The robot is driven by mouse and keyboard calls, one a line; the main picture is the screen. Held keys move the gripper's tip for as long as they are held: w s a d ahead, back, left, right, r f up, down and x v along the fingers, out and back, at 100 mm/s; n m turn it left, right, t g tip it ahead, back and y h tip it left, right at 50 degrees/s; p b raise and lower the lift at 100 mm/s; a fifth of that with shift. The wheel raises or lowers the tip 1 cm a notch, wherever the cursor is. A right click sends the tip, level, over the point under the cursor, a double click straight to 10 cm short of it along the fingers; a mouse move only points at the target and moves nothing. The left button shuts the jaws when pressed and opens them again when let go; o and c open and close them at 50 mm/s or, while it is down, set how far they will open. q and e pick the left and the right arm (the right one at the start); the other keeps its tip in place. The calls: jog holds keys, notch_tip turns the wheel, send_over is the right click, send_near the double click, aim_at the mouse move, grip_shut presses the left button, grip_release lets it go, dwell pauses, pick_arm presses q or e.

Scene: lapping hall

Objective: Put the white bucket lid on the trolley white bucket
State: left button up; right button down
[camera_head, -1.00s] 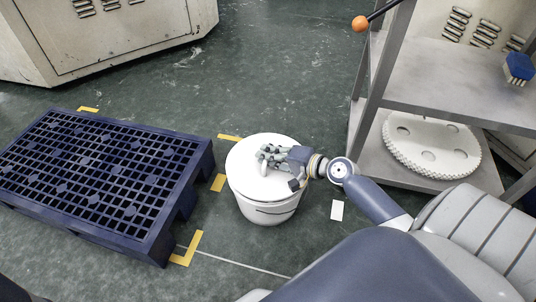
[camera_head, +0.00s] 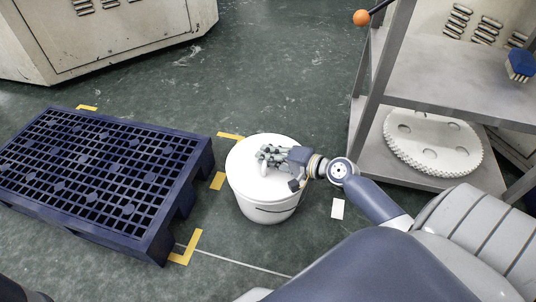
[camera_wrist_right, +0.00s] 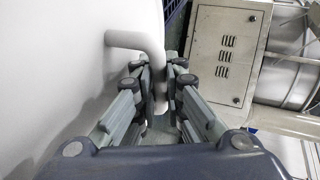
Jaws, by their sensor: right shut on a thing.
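A white bucket (camera_head: 262,212) stands upright on the floor in the middle of the head view. The white lid (camera_head: 243,158) lies over its top and looks nearly level; whether it is seated all round cannot be told. My right gripper (camera_head: 268,157) is over the lid. In the right wrist view my right gripper (camera_wrist_right: 160,88) is shut on the lid's bent white handle (camera_wrist_right: 135,41), with the pale lid face (camera_wrist_right: 50,60) filling the left side. The bucket's inside is hidden. My left gripper is not in view.
A dark blue pallet (camera_head: 180,207) lies left of the bucket. A grey metal rack (camera_head: 455,85) stands at right, with a white toothed disc (camera_head: 432,142) below and a blue brush (camera_head: 520,64) above. A machine cabinet (camera_head: 110,40) is at back left. Floor behind the bucket is clear.

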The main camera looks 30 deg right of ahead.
jog(key=shift+f, duration=0.2)
jog(key=c, duration=1.6)
grip_release()
jog(key=shift+s+d+r, duration=0.1)
jog(key=shift+s+d, duration=0.1)
jog(key=shift+s, duration=0.35)
jog(key=v, duration=1)
jog(key=shift+s+d+r, duration=0.15)
jog(key=shift+s+r, duration=0.05)
jog(key=shift+s, duration=0.15)
